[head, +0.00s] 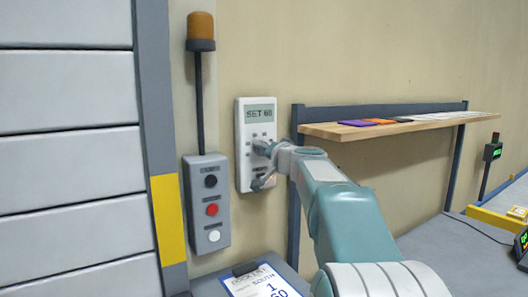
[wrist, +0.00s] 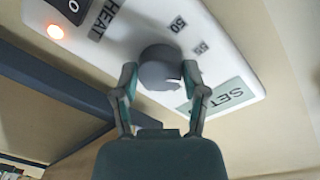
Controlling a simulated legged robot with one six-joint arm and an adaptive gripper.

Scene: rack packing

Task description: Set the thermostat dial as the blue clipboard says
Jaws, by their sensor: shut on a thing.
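The white thermostat (head: 243,180) hangs on the wall, and its display (head: 261,114) reads "SET" and what looks like 60; the last digit is not sharp. In the wrist view, my gripper (wrist: 160,75) is shut on the round grey dial (wrist: 158,60), with one finger at each side. The dial's scale shows a 50 mark and a "HEAT" label. In the head view, my gripper (head: 263,164) covers most of the dial.
A grey button box (head: 208,238) with black, red and white buttons is just left of the thermostat, under an amber lamp (head: 201,28). A wooden shelf (head: 345,131) with flat coloured items juts out at right. A slatted door (head: 66,160) fills the left.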

